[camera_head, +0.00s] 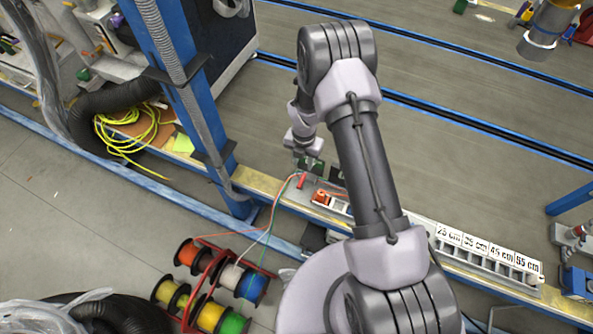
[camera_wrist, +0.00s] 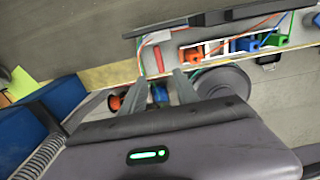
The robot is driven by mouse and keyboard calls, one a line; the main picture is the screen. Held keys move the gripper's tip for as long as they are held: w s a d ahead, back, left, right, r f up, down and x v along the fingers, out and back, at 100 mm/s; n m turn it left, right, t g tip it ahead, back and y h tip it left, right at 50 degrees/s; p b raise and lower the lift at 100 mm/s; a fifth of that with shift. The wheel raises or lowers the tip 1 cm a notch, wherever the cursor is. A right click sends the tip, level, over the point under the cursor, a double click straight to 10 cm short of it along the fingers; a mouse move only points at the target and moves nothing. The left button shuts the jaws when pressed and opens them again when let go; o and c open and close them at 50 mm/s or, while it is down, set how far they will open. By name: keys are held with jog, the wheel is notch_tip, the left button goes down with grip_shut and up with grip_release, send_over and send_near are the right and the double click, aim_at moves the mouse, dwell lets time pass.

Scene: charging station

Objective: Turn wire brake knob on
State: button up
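I cannot tell for sure which part is the wire brake knob. A small upright red piece (camera_head: 302,180) stands on the rail where the thin wires pass; in the wrist view it shows (camera_wrist: 158,58) just beyond my fingertips. My gripper (camera_head: 303,158) is over the rail close to this piece in the head view, partly hidden by my arm. In the wrist view my gripper (camera_wrist: 164,76) has its two fingers apart with a gap between them. Nothing is held, and no contact with the red piece can be made out.
An orange clamp (camera_head: 322,197) sits on the rail to the right, before the length labels (camera_head: 487,248). Wires run down to a red rack of coloured spools (camera_head: 212,285). A blue post (camera_head: 190,90) stands left.

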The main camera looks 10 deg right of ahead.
aim_at(302, 180)
notch_tip(302, 180, down, 12)
jog(key=b, duration=0.3)
jog(key=shift+w+a, duration=0.1)
jog(key=shift+c, duration=0.3)
grip_shut()
